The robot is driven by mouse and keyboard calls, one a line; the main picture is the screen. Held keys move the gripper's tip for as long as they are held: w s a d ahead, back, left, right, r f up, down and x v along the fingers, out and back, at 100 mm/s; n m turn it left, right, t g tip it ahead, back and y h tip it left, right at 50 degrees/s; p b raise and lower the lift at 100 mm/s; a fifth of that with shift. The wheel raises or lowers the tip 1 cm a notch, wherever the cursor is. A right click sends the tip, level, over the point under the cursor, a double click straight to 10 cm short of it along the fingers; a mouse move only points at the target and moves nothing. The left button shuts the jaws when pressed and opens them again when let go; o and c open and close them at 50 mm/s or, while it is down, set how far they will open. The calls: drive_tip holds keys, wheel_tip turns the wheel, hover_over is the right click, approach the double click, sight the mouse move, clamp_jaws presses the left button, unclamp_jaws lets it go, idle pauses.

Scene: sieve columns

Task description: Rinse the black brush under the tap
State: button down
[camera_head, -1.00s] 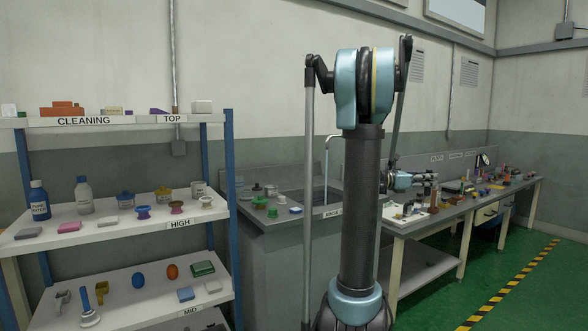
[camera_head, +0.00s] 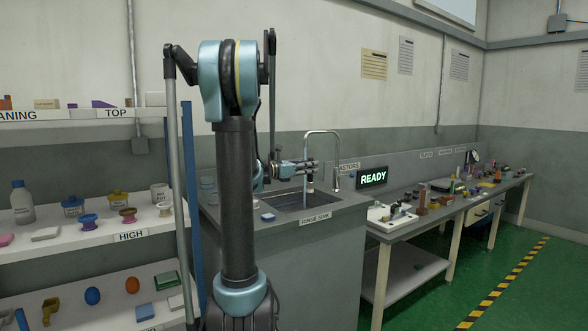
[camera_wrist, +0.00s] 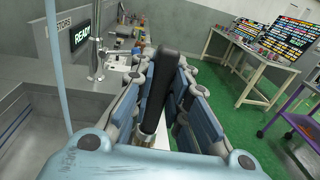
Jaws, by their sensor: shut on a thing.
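My gripper (camera_head: 314,165) is shut on the black brush and holds it over the rinse sink (camera_head: 327,200). In the wrist view the brush's black handle (camera_wrist: 165,72) stands between the blue finger pads of my gripper (camera_wrist: 172,95), with a metal part below it. In the head view the brush's lower end (camera_head: 310,186) hangs below the fingers; its bristles are too small to make out. The curved metal tap (camera_head: 337,152) arches over the sink, close to the gripper. A thin pale blue streak (camera_wrist: 55,75), apparently water, runs down at the left of the wrist view.
A lit READY sign (camera_head: 373,177) stands right of the sink. The bench (camera_head: 410,225) beyond holds a white tray (camera_head: 392,217) and several small items. A shelf unit (camera_head: 95,239) with bottles and pots stands at the left.

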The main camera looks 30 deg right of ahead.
drive_tip(key=shift+w+a, duration=0.25)
drive_tip(key=shift+a, duration=0.05)
drive_tip(key=shift+w, duration=0.1)
drive_tip(key=shift+w, duration=0.15)
drive_tip(key=w+d+f, duration=0.3)
drive_tip(key=w+d, duration=0.4)
drive_tip(key=w, duration=0.4)
drive_tip(key=shift+w, duration=0.3)
idle(0.6)
drive_tip(key=shift+a, duration=0.1)
idle(0.4)
drive_tip(key=s+a, duration=0.4)
drive_tip(key=s, duration=0.3)
idle(0.8)
drive_tip(key=shift+r, duration=0.1)
idle(1.0)
drive_tip(key=s+a+r, duration=0.2)
drive_tip(key=s+r, duration=0.2)
drive_tip(key=shift+s+a, duration=0.15)
drive_tip(key=shift+a, duration=0.05)
idle(0.4)
